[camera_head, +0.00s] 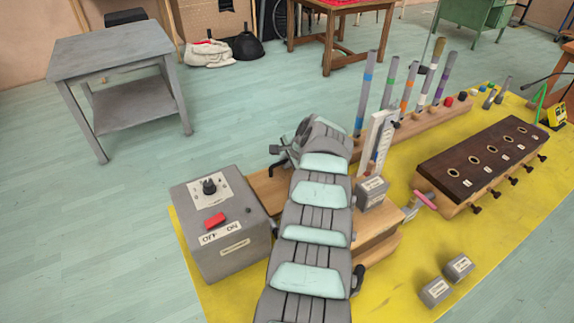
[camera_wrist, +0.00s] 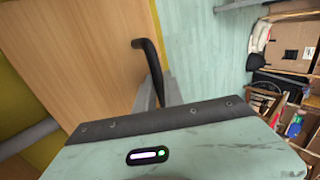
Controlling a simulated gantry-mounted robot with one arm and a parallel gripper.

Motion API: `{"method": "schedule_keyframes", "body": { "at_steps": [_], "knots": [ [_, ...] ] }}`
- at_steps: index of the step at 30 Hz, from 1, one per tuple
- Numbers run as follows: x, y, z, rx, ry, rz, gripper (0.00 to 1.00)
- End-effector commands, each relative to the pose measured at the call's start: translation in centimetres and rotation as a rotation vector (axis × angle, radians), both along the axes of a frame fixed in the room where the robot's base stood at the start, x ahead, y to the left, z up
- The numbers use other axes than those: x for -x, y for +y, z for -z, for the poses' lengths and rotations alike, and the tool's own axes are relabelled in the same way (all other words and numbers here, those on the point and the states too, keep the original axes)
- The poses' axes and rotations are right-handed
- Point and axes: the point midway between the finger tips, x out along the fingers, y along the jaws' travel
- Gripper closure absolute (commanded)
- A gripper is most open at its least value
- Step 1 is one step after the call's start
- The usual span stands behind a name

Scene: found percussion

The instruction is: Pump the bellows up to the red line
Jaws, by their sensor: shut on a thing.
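My gripper (camera_wrist: 160,92) shows in the wrist view, with its grey fingers shut on a black bent handle (camera_wrist: 148,58) beside a wooden board (camera_wrist: 85,60). In the head view my arm covers most of the bellows and hides the grip. Wooden boards (camera_head: 375,228) of the bellows unit stick out to the right of my arm, and a wooden part (camera_head: 268,188) shows on its left. A white upright panel (camera_head: 380,140) stands just right of my arm, perhaps the gauge. The red line and the bellows' fill level cannot be made out.
A grey control box (camera_head: 222,225) with a knob and red switch stands left of my arm. Coloured-band pipes (camera_head: 408,88) stand behind, and a dark slotted box (camera_head: 485,155) lies right. Two small grey blocks (camera_head: 447,280) sit on the yellow mat (camera_head: 500,235).

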Motion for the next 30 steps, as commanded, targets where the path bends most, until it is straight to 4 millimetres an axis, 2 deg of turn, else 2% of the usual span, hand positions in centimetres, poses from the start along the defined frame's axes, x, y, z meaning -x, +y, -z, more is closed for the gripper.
{"method": "schedule_keyframes", "body": {
  "at_steps": [1, 12, 30],
  "knots": [
    [0.1, 0.0, 0.8, 0.002, 0.003, 0.0, 1.0],
    [0.1, 0.0, 0.5, 0.003, 0.005, -0.001, 1.0],
    [0.5, -0.2, -1.1, 0.0, 0.007, -0.004, 1.0]
  ]
}}
